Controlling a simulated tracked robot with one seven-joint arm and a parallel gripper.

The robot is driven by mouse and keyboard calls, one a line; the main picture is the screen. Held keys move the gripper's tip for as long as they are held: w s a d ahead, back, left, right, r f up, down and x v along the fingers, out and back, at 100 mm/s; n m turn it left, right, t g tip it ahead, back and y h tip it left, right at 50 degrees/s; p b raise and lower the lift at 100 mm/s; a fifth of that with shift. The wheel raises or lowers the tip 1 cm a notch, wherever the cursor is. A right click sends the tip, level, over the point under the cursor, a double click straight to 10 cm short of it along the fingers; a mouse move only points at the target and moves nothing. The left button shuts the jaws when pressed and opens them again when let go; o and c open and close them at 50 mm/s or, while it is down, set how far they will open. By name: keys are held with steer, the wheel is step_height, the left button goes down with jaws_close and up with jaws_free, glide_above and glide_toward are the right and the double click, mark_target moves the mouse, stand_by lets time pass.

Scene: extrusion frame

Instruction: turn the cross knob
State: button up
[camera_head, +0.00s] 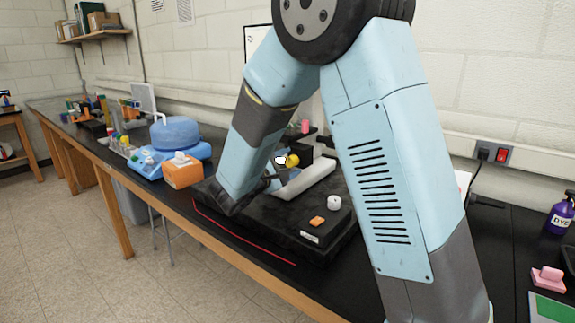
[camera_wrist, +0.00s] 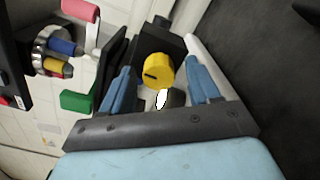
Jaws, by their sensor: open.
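No knob clearly shows a cross shape, so I cannot tell which one is the cross knob. A round yellow knob (camera_wrist: 158,70) with a dark slot sits on a black block in the wrist view. My gripper (camera_wrist: 160,67) is open, its two blue fingers on either side of the yellow knob's outline; whether they touch it cannot be told. A small white piece (camera_wrist: 162,99) shows below the knob, between the fingers. In the head view the yellow knob (camera_head: 292,160) is beside my gripper, which is mostly hidden by my forearm.
A black panel (camera_head: 300,246) on the bench bears a white round knob (camera_head: 333,203) and an orange button (camera_head: 317,222). A pink piece (camera_wrist: 80,10) and green piece (camera_wrist: 77,100) lie left of the fingers. An orange box (camera_head: 182,173) stands left of the panel.

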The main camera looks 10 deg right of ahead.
steer(key=c, duration=1)
steer(key=shift+n, duration=0.3)
steer(key=n, duration=0.3)
steer(key=shift+f+n, duration=0.1)
steer(key=shift+n, duration=0.2)
steer(key=n, duration=0.4)
steer(key=shift+s+n, duration=0.1)
steer(key=shift+n, duration=0.2)
steer(key=n, duration=0.4)
steer(key=shift+n, duration=2.2)
